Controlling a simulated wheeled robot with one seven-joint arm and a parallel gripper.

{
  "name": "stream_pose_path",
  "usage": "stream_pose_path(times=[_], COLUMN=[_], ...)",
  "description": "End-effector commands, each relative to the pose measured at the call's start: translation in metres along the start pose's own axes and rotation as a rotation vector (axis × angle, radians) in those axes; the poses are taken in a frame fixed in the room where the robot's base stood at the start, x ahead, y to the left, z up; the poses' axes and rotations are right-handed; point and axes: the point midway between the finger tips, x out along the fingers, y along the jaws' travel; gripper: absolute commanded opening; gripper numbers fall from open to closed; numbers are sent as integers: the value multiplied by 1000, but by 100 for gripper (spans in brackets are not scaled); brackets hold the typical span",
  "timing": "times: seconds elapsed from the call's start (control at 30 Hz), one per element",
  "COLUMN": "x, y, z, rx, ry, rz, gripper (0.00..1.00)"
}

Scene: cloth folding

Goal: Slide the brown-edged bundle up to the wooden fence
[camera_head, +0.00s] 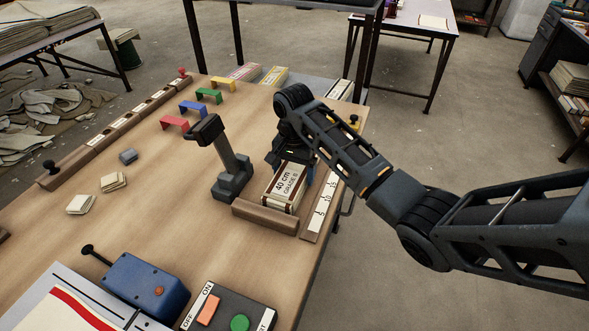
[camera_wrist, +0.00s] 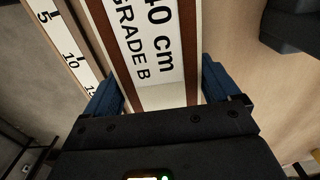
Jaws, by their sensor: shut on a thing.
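The brown-edged bundle (camera_head: 284,187) lies on the table with a white label reading "40 cm GRADE B"; it fills the middle of the wrist view (camera_wrist: 150,45). The low wooden fence (camera_head: 264,217) lies across its near end in the head view. The bundle's near end looks very close to the fence; I cannot tell whether they touch. My gripper (camera_head: 293,152) is at the bundle's far end. In the wrist view its blue fingers (camera_wrist: 160,90) are shut on the bundle's two sides. The arm partly hides the far end.
A numbered ruler strip (camera_head: 321,205) runs along the bundle's right, near the table edge. A dark grey post device (camera_head: 232,175) stands close on the left. Coloured arches (camera_head: 193,107) and a long wooden rail (camera_head: 110,130) are farther left. A button box (camera_head: 228,310) is in front.

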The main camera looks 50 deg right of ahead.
Motion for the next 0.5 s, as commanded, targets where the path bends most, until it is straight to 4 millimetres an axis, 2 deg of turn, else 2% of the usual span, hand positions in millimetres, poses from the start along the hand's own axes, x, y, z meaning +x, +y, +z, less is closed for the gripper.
stream_pose_path(times=[0.23,0.27,0.33,0.5], x=[0,0,0,0], y=[0,0,0,0], z=[0,0,0,0], rx=[0,0,0,0], ry=[1,1,1,0], rz=[0,0,0,0], gripper=[50,92,99,100])
